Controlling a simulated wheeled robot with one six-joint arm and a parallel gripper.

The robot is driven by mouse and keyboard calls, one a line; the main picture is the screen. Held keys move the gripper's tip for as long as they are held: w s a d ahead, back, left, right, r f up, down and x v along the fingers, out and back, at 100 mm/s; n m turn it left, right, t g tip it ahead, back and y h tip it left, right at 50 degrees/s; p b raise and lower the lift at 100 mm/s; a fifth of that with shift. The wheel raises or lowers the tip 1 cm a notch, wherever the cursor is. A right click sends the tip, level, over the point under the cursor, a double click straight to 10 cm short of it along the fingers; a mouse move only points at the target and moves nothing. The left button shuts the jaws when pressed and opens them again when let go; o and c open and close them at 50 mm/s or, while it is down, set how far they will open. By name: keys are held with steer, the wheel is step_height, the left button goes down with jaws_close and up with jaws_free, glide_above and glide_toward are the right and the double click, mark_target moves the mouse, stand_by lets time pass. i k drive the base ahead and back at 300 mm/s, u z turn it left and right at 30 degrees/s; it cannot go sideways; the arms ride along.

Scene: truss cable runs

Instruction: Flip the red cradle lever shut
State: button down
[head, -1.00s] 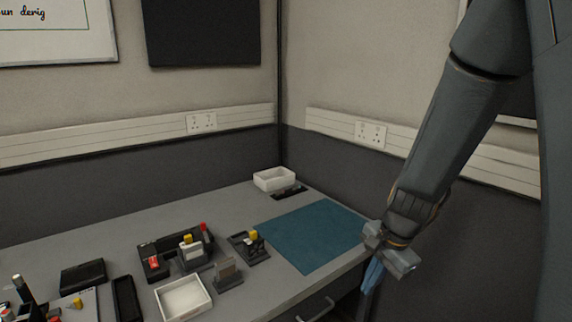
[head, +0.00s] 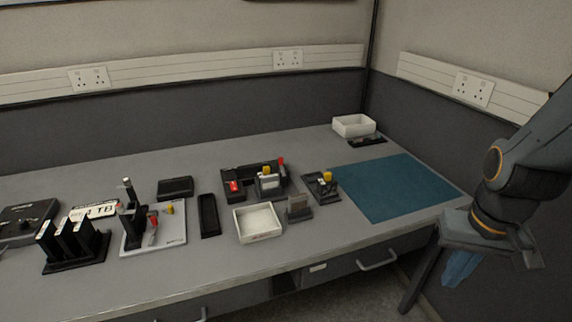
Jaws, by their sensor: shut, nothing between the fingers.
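Small red parts show in several places on the desk. A black holder (head: 240,170) near the middle carries a grey-white block (head: 269,183), a red piece (head: 234,187) at its left and an upright red-tipped part (head: 281,161) at its right. A white board (head: 172,236) further left has a black post and a red handle-like part (head: 153,222). I cannot tell which red part is the cradle lever, or its position. My gripper (head: 528,259) is at the far right, off the desk's right end and well away from these parts. It is shut and empty.
A white tray (head: 258,237), a grey block stand (head: 299,208) and a small yellow-topped fixture (head: 321,187) stand near the middle. A blue mat (head: 396,188) lies clear at the right. A black slotted rack (head: 74,262) is at front left. Something blue (head: 460,268) hangs below my gripper.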

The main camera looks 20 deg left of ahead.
mark_target(280, 158)
steer(key=k, duration=0.65)
steer(key=u, duration=0.65)
steer(key=i, duration=1.7)
steer(key=z, duration=0.8)
